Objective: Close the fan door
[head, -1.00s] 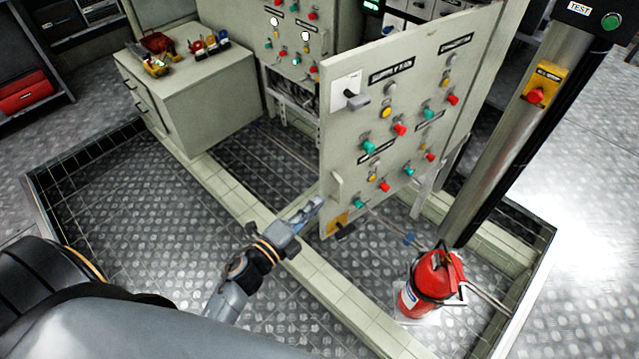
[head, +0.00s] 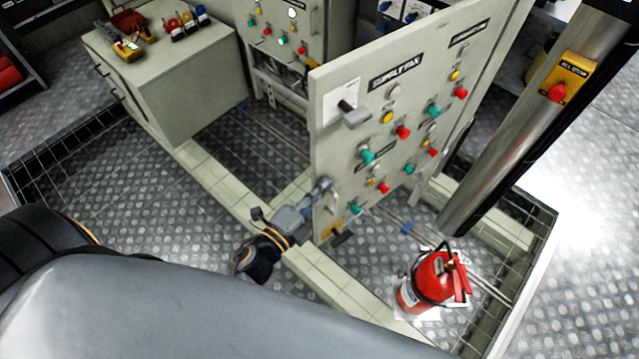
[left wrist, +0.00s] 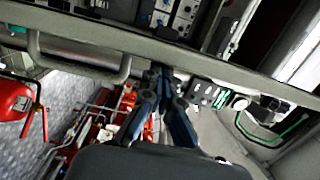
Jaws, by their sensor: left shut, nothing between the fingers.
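The fan door (head: 345,160) is a pale grey panel labelled "SUPPLY FAN", with a grey lever and red, green and yellow knobs. It stands open, swung out from the cabinet. A small pull handle (head: 331,203) is low near its left edge. My left gripper (head: 323,187) is shut and empty at that left edge, just beside the handle. In the left wrist view, the fingers (left wrist: 164,72) reach the door's edge (left wrist: 190,62), with the handle (left wrist: 80,68) to their left. I cannot tell whether they touch it. My right gripper is not in view.
A red fire extinguisher (head: 428,284) stands on the floor right of the door. A metal post (head: 515,130) with a yellow stop box rises behind it. A grey cabinet (head: 180,85) with small tools stands at the left. A low pale curb (head: 240,210) crosses the floor.

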